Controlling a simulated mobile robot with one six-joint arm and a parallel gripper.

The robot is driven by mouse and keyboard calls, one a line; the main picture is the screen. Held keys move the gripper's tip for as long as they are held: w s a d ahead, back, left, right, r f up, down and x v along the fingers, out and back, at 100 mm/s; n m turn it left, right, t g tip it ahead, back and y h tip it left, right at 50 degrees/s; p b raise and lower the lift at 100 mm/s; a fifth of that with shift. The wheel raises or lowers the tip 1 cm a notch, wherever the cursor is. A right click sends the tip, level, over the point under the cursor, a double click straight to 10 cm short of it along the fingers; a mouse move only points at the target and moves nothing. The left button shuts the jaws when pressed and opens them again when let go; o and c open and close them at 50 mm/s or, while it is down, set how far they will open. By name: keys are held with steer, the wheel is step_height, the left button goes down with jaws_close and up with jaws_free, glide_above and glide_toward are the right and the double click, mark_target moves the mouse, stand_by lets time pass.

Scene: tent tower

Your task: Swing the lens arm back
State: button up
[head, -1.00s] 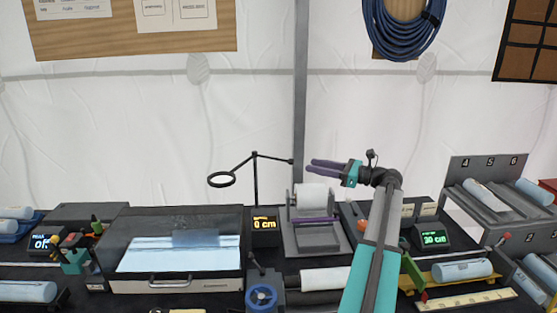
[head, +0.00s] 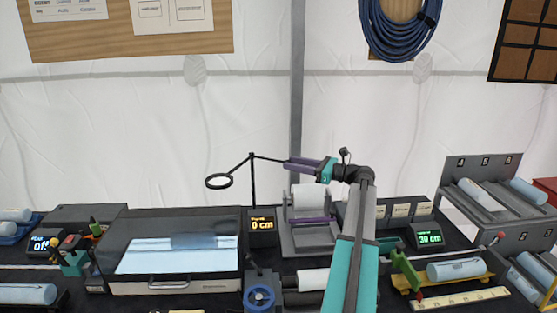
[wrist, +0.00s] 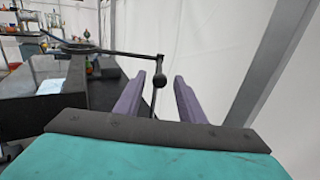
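The lens arm (head: 240,165) is a thin black jointed arm on an upright post (head: 254,185), with a ring lens (head: 218,181) hanging out to the left over the light box. A short bar runs right from the post to my gripper. In the wrist view that bar ends in a dark ball-tipped handle (wrist: 159,80). My gripper (head: 287,164) has purple fingers pointing left at the bar's end. In the wrist view my gripper (wrist: 160,84) is open, with the handle between the fingertips and gaps visible on both sides.
The light box (head: 175,255) with a glowing top stands left of the post. A display reading 0 cm (head: 262,225) and a roller stand with a white roll (head: 309,197) are below my gripper. A grey rack (head: 485,205) stands at right.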

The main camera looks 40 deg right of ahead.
mark_target(279, 161)
steer(key=shift+p+x, duration=0.75)
steer(key=shift+x, duration=2.45)
steer(key=shift+c, duration=0.4)
